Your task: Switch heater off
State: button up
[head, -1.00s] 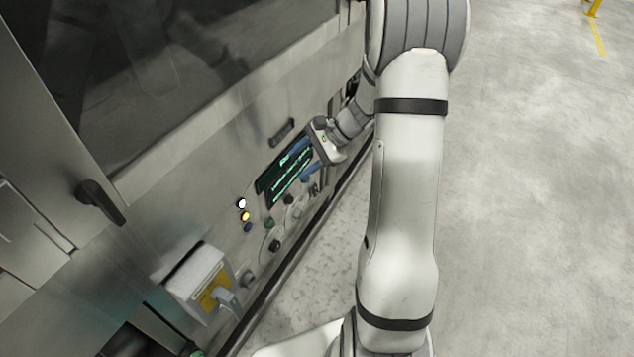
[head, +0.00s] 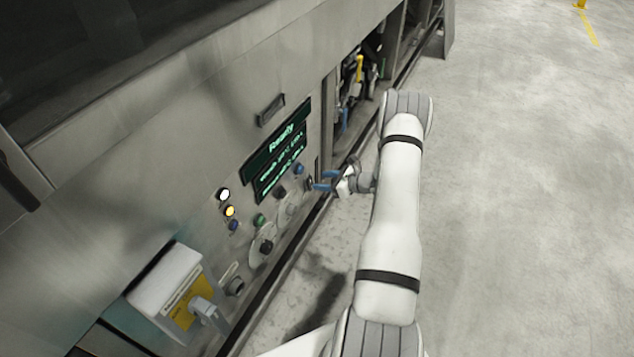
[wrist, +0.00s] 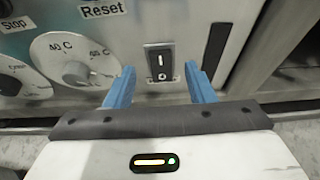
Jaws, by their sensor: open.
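In the wrist view a black rocker switch (wrist: 160,62), marked I above and O below, sits on the steel panel straight ahead. I take it as the heater switch, but no label naming it is readable. Which half is pressed in is hard to tell. My gripper (wrist: 159,68) is open and empty, with one blue finger on each side of the switch in the picture. Contact with the panel is not evident. In the head view my gripper (head: 326,181) is low at the panel's right end, with its blue fingers toward the panel.
A temperature dial (wrist: 76,72) and the Reset and Stop labels are left of the switch. The lit screen (head: 281,150) reads "Ready". Buttons, knobs and a grey-and-yellow box (head: 178,290) are further left. Open floor (head: 530,200) lies right of my arm.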

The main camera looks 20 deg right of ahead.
aim_at(310, 179)
jog(key=shift+b+x, duration=0.45)
jog(key=shift+x, duration=1.45)
jog(key=shift+c, duration=0.6)
